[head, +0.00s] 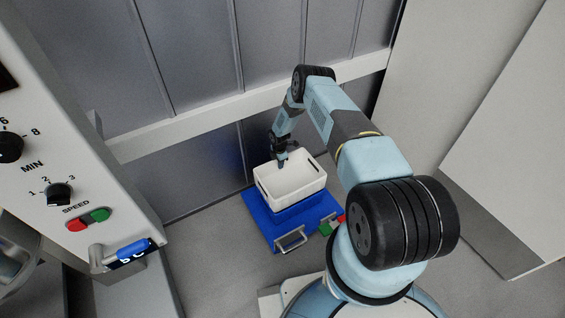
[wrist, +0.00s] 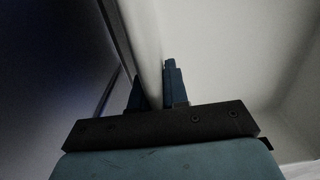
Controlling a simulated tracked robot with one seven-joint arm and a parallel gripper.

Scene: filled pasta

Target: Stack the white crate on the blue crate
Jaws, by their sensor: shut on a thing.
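The white crate (head: 291,193) is open and empty, and appears upright in the head view. The blue crate (head: 299,212) shows directly below it, mostly hidden by it. I cannot tell whether the two touch or whether their edges line up. My gripper (head: 281,161) is at the far wall of the white crate. In the wrist view my gripper (wrist: 153,85) has one finger on each side of the white crate's wall (wrist: 148,45) and is shut on it.
A machine with knobs (head: 75,150) stands at the left. A grey panelled wall (head: 200,150) is close behind. Floor is clear on the right.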

